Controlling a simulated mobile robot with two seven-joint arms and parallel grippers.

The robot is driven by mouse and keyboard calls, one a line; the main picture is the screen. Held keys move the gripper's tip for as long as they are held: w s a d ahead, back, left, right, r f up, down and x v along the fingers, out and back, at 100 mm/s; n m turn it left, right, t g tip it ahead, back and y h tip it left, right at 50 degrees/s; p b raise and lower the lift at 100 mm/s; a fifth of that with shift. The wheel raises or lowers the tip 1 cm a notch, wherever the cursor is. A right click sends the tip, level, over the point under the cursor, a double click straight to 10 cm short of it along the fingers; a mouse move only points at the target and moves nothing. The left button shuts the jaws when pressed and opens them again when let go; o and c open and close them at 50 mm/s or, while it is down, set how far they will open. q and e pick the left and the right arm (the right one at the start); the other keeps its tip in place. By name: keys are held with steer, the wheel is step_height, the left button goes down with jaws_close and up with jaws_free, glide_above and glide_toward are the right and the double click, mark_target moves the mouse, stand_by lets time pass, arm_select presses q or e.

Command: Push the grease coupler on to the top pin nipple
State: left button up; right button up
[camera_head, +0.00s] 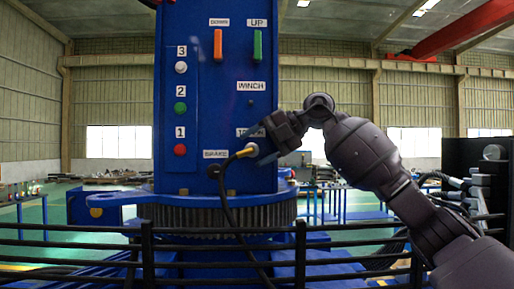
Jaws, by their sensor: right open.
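The grease coupler (247,150) has a pale end and a yellow band, with a black hose curving down from its left side. It is in front of the blue column, below a partly covered label (249,132) beginning with "T". The top pin nipple is not visible; the coupler and my gripper cover the area under that label. I cannot tell whether the coupler is seated on anything. My right gripper (266,146) is open, with its jaws close to the coupler's right end; contact is unclear. My left gripper is out of view.
The blue column (222,120) carries a small dark fitting (251,102) under WINCH and a dark round fitting (213,171) under BRAKE. Coloured levers and numbered buttons (180,108) are above and left. A black railing (150,250) crosses in front.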

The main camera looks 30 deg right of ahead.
steer(key=shift+d, duration=0.1)
steer(key=shift+v, duration=2.5)
steer(key=shift+r, duration=0.1)
steer(key=v, duration=1)
steer(key=shift+s+d+b, duration=0.2)
steer(key=shift+d+b, duration=0.1)
steer(key=shift+b, duration=0.1)
